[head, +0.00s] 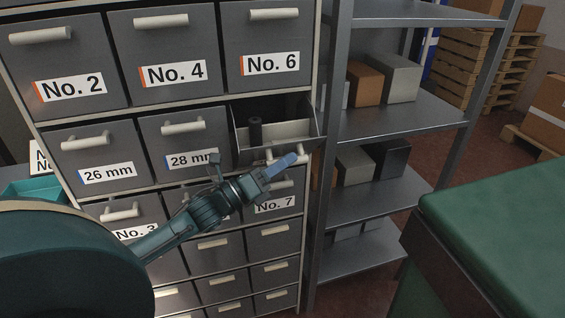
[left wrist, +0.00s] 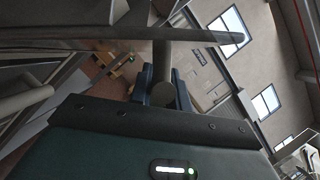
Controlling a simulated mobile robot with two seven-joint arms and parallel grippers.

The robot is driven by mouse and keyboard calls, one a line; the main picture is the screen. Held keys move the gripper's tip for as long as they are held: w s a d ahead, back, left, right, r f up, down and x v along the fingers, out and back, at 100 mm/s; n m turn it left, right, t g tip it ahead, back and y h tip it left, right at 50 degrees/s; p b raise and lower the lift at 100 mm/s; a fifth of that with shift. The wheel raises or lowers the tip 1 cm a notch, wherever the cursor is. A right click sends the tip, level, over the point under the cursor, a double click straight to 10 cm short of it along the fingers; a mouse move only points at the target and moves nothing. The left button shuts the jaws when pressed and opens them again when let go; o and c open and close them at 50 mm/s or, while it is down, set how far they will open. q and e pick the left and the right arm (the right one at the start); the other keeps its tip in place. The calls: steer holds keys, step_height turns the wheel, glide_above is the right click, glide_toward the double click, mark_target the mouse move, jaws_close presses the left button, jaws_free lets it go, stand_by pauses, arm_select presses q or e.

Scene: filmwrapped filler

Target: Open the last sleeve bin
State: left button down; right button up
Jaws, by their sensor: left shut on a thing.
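The grey cabinet's last bin in the row of the 26 mm bin (head: 95,160) and 28 mm bin (head: 180,140) is pulled out. In the left wrist view, the fingers (left wrist: 163,88) lie on both sides of the round handle (left wrist: 164,95). The open bin's label is not readable. My right gripper is not in view.
Closed bins No. 2, No. 4 and No. 6 (head: 268,40) sit above, and No. 7 (head: 275,200) below. A metal shelf (head: 400,120) with boxes stands close on the right. A green-topped bench (head: 500,230) is at the lower right.

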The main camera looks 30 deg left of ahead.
arm_select(q)
steer(key=shift+w+a+r, duration=0.25)
steer(key=shift+a+r, duration=0.05)
steer(key=shift+r, duration=0.2)
steer(key=shift+w+a+r, duration=0.25)
steer(key=shift+r, duration=0.2)
steer(key=c, duration=1.3)
jaws_free()
steer(key=shift+s+f, duration=0.1)
steer(key=b+v, duration=0.2)
steer(key=v, duration=1.1)
